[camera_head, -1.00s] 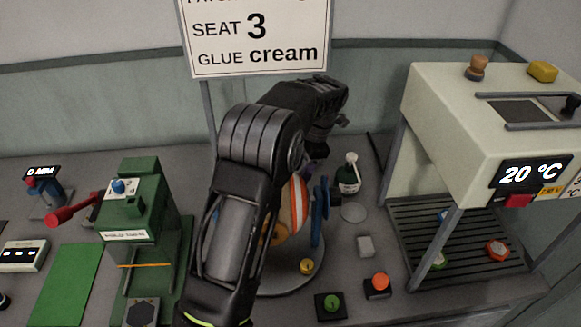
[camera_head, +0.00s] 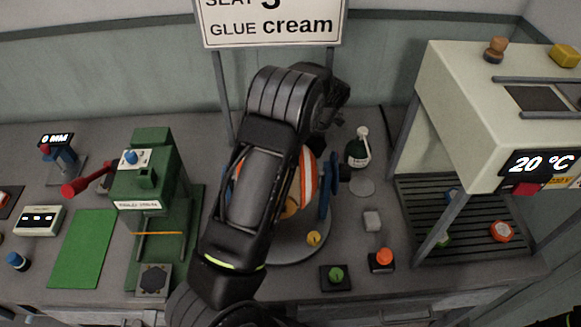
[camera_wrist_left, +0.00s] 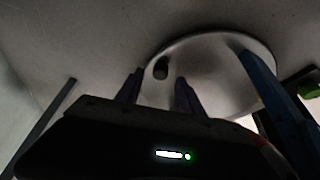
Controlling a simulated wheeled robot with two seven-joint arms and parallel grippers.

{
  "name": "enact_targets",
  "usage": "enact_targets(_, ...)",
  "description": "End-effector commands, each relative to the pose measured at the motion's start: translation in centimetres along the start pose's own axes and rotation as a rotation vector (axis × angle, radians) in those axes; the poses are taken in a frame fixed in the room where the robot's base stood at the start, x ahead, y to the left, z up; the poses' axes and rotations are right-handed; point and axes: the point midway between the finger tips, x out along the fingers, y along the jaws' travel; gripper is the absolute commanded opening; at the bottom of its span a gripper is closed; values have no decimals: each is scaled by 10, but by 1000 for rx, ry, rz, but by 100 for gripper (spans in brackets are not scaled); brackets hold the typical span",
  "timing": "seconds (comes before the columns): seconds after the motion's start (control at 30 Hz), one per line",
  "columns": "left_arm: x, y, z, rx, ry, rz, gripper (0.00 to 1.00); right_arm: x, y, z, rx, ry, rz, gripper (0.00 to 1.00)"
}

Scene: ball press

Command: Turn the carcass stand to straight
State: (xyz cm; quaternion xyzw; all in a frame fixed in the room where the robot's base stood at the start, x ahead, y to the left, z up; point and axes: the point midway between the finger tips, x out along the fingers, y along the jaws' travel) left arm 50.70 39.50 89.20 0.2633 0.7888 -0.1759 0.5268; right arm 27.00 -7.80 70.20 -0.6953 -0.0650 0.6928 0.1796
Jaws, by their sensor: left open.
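The carcass stand is a round grey plate (camera_head: 287,250) with a blue upright (camera_head: 325,199) at its right and a yellow knob (camera_head: 313,238) at its front. An orange-and-white striped ball (camera_head: 308,178) sits on it, partly hidden by my left arm. In the left wrist view the plate (camera_wrist_left: 215,50) and a blue upright (camera_wrist_left: 262,80) show. My left gripper (camera_wrist_left: 160,76) is open, its two fingers apart in front of the plate, with a dark peg (camera_wrist_left: 160,68) showing between them. I cannot tell whether they touch anything. My right gripper is not in view.
A green press (camera_head: 145,190) with a red lever stands left of the stand. A green button (camera_head: 336,275) and an orange button (camera_head: 382,259) are at the front right. A dark bottle (camera_head: 358,150) stands behind right, and a cream heater frame (camera_head: 480,110) is farther right.

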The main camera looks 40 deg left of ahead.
Motion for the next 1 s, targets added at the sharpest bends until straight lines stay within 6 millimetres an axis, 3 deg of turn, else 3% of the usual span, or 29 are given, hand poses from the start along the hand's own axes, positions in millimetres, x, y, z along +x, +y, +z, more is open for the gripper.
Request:
enact_targets(0.2,24,0,0,2,1,-1,45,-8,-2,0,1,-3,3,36)
enact_targets(0.53,28,0,0,2,-1,1,44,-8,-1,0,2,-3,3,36)
enact_targets(1.0,28,0,0,1,-1,1,6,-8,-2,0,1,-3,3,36)
